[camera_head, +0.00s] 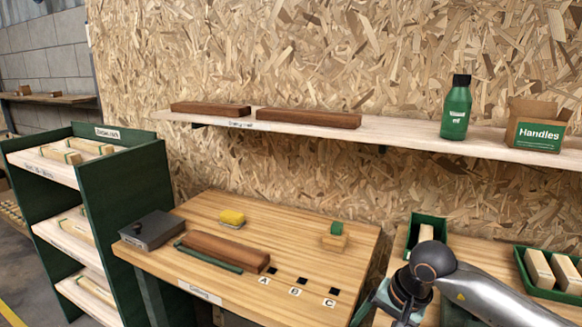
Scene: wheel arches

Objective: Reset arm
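My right arm (490,292) comes in from the lower right, in front of the right-hand bench. Its wrist end (408,288) is low in the picture, just right of the wooden table (330,248). My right gripper (383,303) is partly visible at the bottom; its fingertips are not clear, and I see nothing held in it. My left arm and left gripper are not in view.
The table bears a grey box (152,229), a yellow sponge (232,217), a brown wooden bar (226,251), a small green-topped block (336,236) and holes marked A, B, C. Green bins (522,272) stand right. A wall shelf (400,135) and a green rack (127,190) stand behind and left.

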